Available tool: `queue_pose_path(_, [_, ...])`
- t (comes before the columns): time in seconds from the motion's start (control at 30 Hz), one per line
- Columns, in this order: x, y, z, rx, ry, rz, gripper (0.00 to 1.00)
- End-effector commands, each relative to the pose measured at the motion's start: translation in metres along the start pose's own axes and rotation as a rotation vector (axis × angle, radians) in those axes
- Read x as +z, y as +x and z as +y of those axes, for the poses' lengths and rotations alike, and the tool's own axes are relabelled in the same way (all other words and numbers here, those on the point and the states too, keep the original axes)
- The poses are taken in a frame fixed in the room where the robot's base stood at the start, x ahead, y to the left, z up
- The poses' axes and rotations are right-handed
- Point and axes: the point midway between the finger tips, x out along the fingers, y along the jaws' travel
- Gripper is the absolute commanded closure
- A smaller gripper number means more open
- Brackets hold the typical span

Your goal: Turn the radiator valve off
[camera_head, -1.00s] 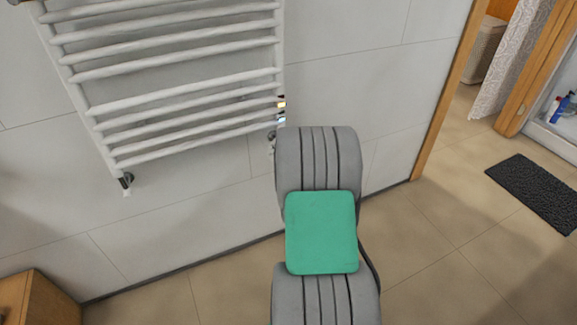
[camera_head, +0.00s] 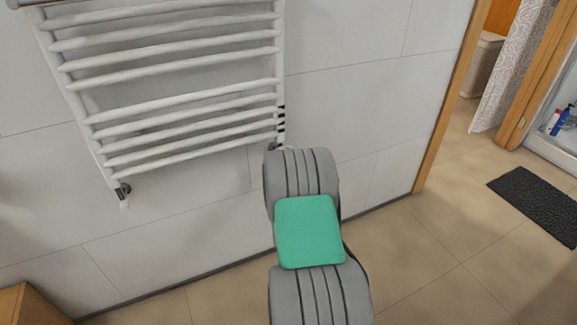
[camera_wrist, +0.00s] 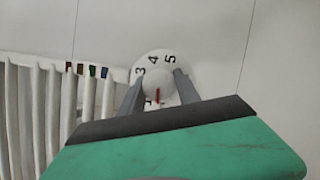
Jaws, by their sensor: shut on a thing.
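The radiator valve knob (camera_wrist: 158,66) is white and round, with the numbers 3, 4 and 5 showing on its face and a red mark low on it. My gripper (camera_wrist: 160,84) has one grey finger on each side of the knob and is shut on it. The radiator (camera_head: 170,90) is a white ladder-type rail on the wall; its bars also show at the left of the wrist view (camera_wrist: 52,105). In the head view my grey and green arm hides the knob and the fingers, near the radiator's lower right corner.
Another pipe fitting (camera_head: 122,190) hangs under the radiator's lower left corner. A wooden cabinet (camera_head: 30,305) stands at the lower left. A wooden door frame (camera_head: 445,110) and a dark mat (camera_head: 537,202) are to the right. The tiled floor between is clear.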

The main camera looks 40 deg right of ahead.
Motion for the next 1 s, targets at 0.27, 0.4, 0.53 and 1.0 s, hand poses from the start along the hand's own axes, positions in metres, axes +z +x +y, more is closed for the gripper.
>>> queue_pose_path(0.27, [0.0009,0.0001,0.0004,0.029,-0.072,-0.001,1.0])
queue_pose_path(0.4, [0.0009,0.0002,0.0001,0.034,-0.082,-0.002,1.0])
queue_pose_path(0.53, [0.0008,0.0002,-0.0001,0.035,-0.083,-0.002,1.0])
queue_pose_path(1.0, [0.0005,0.0002,-0.0001,0.034,-0.081,-0.001,0.39])
